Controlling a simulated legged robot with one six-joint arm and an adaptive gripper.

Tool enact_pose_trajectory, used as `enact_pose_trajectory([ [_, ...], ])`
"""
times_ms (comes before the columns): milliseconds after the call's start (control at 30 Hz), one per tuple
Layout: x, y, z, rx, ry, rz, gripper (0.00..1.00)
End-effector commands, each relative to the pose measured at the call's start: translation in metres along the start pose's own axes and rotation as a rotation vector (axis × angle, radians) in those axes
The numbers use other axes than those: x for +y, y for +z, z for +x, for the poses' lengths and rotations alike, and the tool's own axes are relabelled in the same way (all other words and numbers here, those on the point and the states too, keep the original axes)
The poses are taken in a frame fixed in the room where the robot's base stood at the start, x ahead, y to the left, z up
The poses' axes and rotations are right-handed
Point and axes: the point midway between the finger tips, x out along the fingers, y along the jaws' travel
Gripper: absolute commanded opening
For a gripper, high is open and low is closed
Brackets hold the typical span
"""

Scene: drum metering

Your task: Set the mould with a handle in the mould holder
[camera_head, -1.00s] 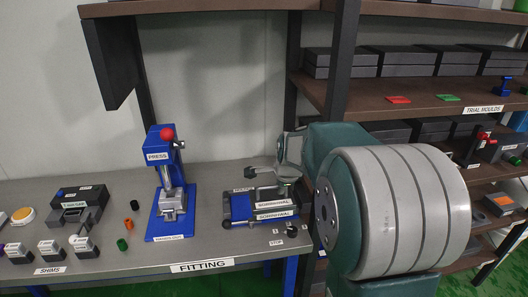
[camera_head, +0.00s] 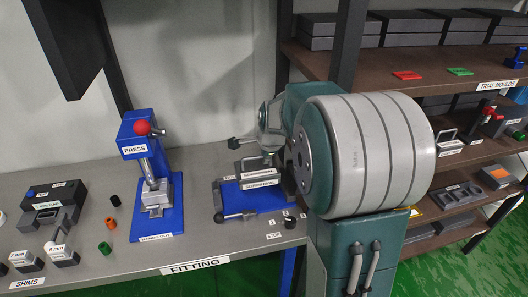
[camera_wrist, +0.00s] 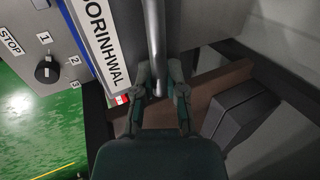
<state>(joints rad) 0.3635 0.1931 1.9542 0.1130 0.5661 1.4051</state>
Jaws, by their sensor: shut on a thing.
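In the wrist view my gripper (camera_wrist: 159,85) is shut on a grey round bar (camera_wrist: 154,35). The bar runs beside a dark body with a white lettered label (camera_wrist: 105,40). I cannot tell which part the bar belongs to. The blue mould holder (camera_head: 230,197) stands on the bench in the head view, with two white lettered labels above its base. My arm hides its right side and my gripper there. A piece with a pale U-shaped handle (camera_head: 447,137) sits on the right shelf, partly behind my arm.
A blue press (camera_head: 132,160) with a red knob stands left of the holder. A rotary knob (camera_head: 289,222) marked STOP is near the bench's front right. Shim blocks (camera_head: 60,252) are at the left. Shelves with dark moulds (camera_head: 335,30) rise at the right.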

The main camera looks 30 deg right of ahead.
Motion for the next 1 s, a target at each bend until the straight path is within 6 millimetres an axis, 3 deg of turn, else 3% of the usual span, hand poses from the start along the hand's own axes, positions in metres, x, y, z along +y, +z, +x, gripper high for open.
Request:
enact_pose_trajectory([
  [1000, 0.024, -0.001, 0.053, 0.0, -0.003, 0.001, 0.0],
])
